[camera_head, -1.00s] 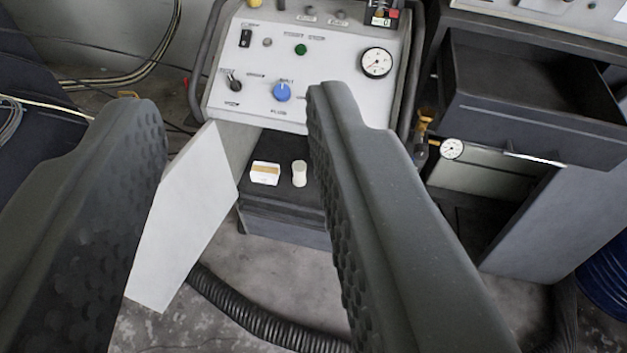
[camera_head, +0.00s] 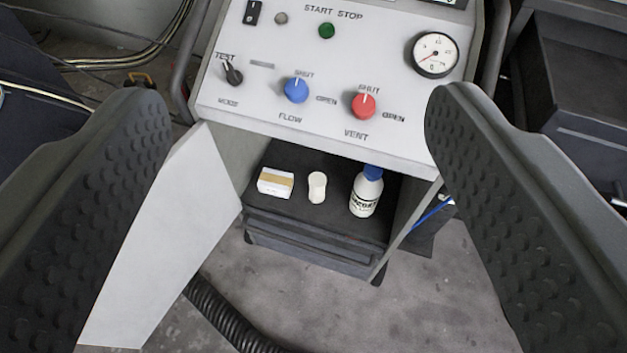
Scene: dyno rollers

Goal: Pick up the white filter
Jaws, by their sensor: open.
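The white filter (camera_head: 317,187) is a small, pale, waisted cylinder. It stands upright on the dark shelf (camera_head: 290,212) inside the open cabinet below the control panel. A white box with a tan band (camera_head: 275,182) is just left of it, and a white bottle with a blue cap (camera_head: 366,192) is to its right, each apart from it. My gripper (camera_head: 290,105) is open and empty, its two fingers wide apart at the left and right of the picture. The filter shows between the fingers, farther off than the fingertips.
The control panel (camera_head: 330,75) with knobs and a gauge overhangs the shelf. The open white cabinet door (camera_head: 165,240) stands at the left of the opening. A black corrugated hose (camera_head: 215,315) lies on the floor. A dark drawer unit (camera_head: 570,100) is at the right.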

